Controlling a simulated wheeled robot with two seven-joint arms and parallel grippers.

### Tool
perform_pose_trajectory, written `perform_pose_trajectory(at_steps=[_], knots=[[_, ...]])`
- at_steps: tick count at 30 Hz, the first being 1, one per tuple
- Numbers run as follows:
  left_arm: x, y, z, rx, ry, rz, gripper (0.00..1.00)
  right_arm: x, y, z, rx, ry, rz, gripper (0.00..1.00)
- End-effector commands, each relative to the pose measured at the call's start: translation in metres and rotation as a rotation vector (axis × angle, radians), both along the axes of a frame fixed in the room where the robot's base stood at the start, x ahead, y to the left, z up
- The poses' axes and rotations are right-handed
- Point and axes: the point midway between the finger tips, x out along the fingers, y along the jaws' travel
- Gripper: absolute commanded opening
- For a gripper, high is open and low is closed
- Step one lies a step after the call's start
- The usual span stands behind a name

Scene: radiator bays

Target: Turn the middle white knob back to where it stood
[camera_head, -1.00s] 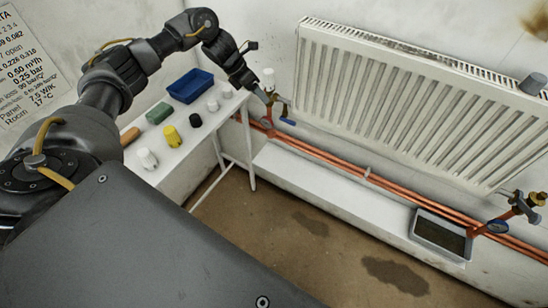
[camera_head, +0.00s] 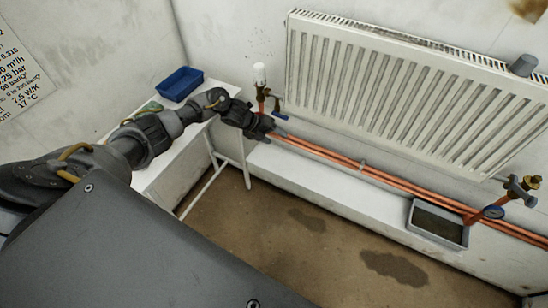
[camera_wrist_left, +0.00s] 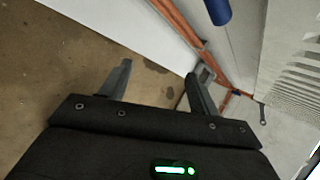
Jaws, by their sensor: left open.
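A white knob (camera_head: 260,73) stands upright on the brass valve (camera_head: 263,95) at the left end of the radiator. It is the only white knob I see in the head view, and I cannot tell whether it is the middle one. My left gripper (camera_head: 281,133) is below and slightly right of it, apart from it, near the copper pipes. In the left wrist view my left gripper (camera_wrist_left: 157,82) is open, with nothing between its fingers. The white knob does not show there. My right gripper is not in view.
A blue lever handle (camera_head: 281,115) sits just above my left gripper. The white radiator (camera_head: 400,85) fills the wall to the right. Copper pipes (camera_head: 340,158) run along a white ledge. My arm hides much of the white table (camera_head: 165,180), which bears a blue tray (camera_head: 180,84).

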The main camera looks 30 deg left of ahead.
Motion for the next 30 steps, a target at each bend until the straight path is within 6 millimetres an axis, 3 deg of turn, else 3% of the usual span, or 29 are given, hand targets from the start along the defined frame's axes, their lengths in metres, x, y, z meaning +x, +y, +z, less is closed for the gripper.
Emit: perform_pose_trajectory(at_steps=[1,6,13,30], knots=[[-0.004,-0.004,-0.013,-0.023,0.02,0.035,0.62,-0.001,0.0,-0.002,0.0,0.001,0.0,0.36],[-0.011,-0.012,-0.044,-0.089,0.073,0.15,0.62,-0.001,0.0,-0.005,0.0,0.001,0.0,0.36],[-0.021,-0.017,-0.072,-0.147,0.125,0.263,0.62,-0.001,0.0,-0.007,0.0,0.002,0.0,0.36],[-0.024,-0.019,-0.083,-0.17,0.145,0.307,0.62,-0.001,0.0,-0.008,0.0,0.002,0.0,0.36]])
